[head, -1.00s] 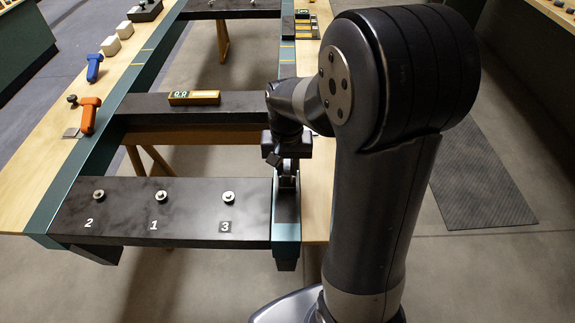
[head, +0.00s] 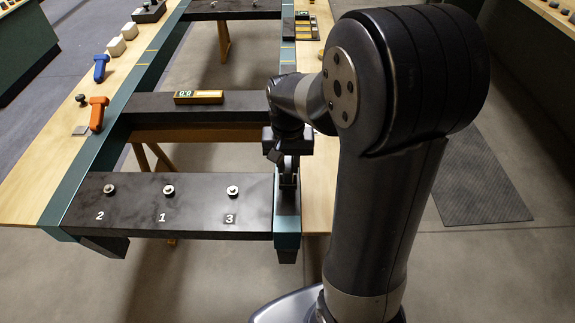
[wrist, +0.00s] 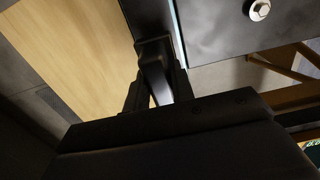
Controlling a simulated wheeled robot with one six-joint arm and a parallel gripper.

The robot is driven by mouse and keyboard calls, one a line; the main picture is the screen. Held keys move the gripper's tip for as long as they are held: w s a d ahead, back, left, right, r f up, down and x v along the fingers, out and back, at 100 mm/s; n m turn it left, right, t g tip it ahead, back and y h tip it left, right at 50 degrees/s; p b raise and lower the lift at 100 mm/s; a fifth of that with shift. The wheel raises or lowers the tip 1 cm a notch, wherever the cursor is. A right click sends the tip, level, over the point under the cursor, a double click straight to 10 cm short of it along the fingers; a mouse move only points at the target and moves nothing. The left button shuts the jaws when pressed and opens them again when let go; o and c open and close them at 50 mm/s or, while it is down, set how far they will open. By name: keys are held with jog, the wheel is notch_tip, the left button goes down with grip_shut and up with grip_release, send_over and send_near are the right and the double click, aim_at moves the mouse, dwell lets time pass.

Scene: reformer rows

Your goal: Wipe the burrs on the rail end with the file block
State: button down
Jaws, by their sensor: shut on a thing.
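My gripper (head: 288,178) points down over the near end of the right-hand teal rail (head: 288,222), in the head view. In the wrist view its fingers (wrist: 158,88) are closed around a small greyish block (wrist: 157,80), which I take to be the file block. My fingers and wrist hide most of it. The burrs are hidden or too small to see. I cannot tell whether the block touches the rail.
A dark front crossbar (head: 190,215) joins the rails, carrying several bolts marked 2, 1, 3. A digital level (head: 198,97) lies on the crossbar behind. Orange (head: 97,113) and blue (head: 100,68) tools stand on the left wooden board (head: 45,165).

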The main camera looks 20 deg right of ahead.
jog(key=shift+r+p, duration=1.8)
jog(key=shift+r, duration=0.65)
